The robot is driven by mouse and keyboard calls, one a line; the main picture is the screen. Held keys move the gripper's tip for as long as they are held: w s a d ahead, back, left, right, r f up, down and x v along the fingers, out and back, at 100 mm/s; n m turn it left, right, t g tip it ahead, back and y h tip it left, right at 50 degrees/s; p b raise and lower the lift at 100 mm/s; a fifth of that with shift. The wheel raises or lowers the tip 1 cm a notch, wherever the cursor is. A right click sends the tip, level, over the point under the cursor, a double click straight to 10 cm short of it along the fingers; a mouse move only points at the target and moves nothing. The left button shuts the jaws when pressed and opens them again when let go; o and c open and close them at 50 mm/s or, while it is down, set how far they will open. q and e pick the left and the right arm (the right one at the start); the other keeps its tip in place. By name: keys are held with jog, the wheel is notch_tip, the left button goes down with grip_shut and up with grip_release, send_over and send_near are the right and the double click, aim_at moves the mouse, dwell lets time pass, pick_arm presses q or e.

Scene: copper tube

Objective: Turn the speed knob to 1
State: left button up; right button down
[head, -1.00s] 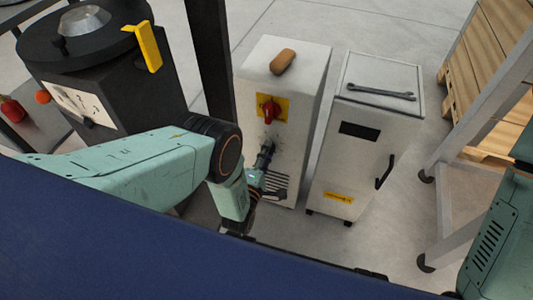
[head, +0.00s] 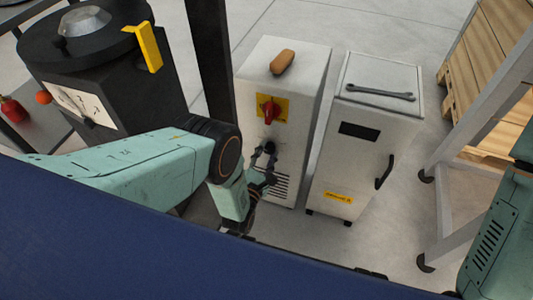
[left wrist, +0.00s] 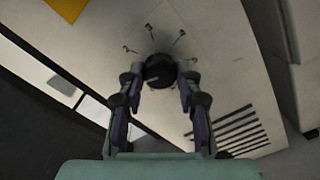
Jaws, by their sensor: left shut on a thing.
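The speed knob (left wrist: 159,68) is a round black knob on the pale front panel of a cabinet, with small dark marks in an arc around it in the left wrist view. In the head view my left gripper (head: 265,158) is at the cabinet (head: 312,75) front, below the red switch, and mostly hides the knob.
A red rotary switch (head: 269,112) on a yellow plate sits above the knob, and a slotted vent (head: 281,183) below. A brown object (head: 283,62) lies on the cabinet. A second cabinet (head: 358,165) with a wrench (head: 380,92) on top stands close on the right.

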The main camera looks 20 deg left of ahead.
pick_arm(q)
jog(key=shift+a+n, duration=0.1)
jog(key=shift+n, duration=0.3)
jog(key=o, duration=1.1)
jog(key=shift+o, duration=0.2)
jog(key=s, duration=0.7)
jog(key=shift+s, duration=0.25)
jog(key=shift+a, duration=0.1)
